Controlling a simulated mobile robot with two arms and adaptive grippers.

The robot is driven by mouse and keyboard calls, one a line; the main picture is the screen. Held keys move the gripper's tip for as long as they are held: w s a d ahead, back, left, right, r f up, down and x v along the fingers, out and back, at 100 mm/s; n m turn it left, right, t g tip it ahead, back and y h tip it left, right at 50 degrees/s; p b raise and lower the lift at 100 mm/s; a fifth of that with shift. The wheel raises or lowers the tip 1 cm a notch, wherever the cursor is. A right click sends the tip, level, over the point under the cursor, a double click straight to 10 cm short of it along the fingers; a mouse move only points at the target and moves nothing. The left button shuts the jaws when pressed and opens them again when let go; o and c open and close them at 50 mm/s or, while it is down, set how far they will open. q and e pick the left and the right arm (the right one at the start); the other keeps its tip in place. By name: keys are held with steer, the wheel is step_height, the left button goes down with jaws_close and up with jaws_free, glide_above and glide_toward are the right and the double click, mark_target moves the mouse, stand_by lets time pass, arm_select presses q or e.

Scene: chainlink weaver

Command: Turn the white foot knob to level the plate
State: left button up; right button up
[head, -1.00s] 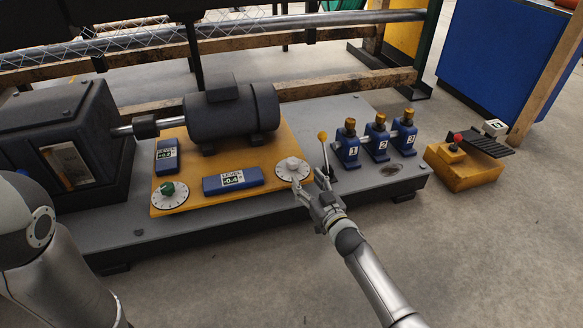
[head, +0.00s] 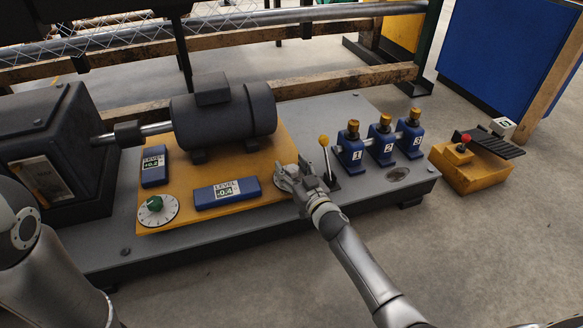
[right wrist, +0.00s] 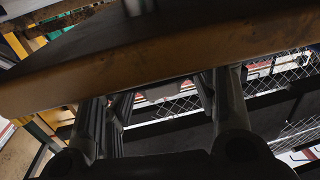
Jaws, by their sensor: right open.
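The yellow plate (head: 180,213) carries a dark motor (head: 223,115) and two blue level gauges. The front gauge (head: 227,194) and the left gauge (head: 153,166) both seem to read 0.4; their signs are hard to make out. A green knob (head: 155,202) on a white dial sits at the plate's front left corner. My right gripper (head: 284,175) is open at the front right corner, over the white knob, which it hides. In the right wrist view its fingers (right wrist: 158,112) stand apart beside the plate's edge; I cannot make out the knob there. My left gripper is out of view.
A lever with a yellow ball (head: 323,141) stands close right of my right gripper. Blue posts with brass tops, numbered 1 to 3 (head: 382,142), stand beyond it. A yellow box with a red button (head: 466,165) is on the floor at right.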

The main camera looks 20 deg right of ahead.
steer(key=c, duration=1)
steer(key=shift+d+r+n+g+y+p, duration=0.1)
steer(key=shift+n+g+y+p, duration=0.1)
steer(key=shift+n+y+p, duration=0.45)
steer(key=shift+d+r+n+g+y+p, duration=0.1)
steer(key=shift+n+g+y+p, duration=0.1)
steer(key=shift+n+y+p, duration=0.45)
steer(key=shift+g+y, duration=0.3)
steer(key=shift+y, duration=0.7)
steer(key=shift+w+f+n+g+y+p, duration=0.15)
steer(key=shift+n+g+y+p, duration=0.15)
steer(key=shift+n+y, duration=0.25)
steer(key=shift+f+n+g+y+b, duration=0.15)
steer(key=shift+n+g+y+b, duration=0.45)
steer(key=shift+n+y, duration=0.4)
steer(key=n+g+y+b, duration=0.2)
steer(key=y+b, duration=0.1)
steer(key=shift+f+g, duration=0.15)
steer(key=shift+g, duration=0.25)
steer(key=shift+a+r+n+g+y+b, duration=0.1)
steer(key=shift+r+n+g+y+b, duration=0.1)
steer(key=shift+n+g+y+b, duration=0.8)
steer(key=shift+h, duration=0.25)
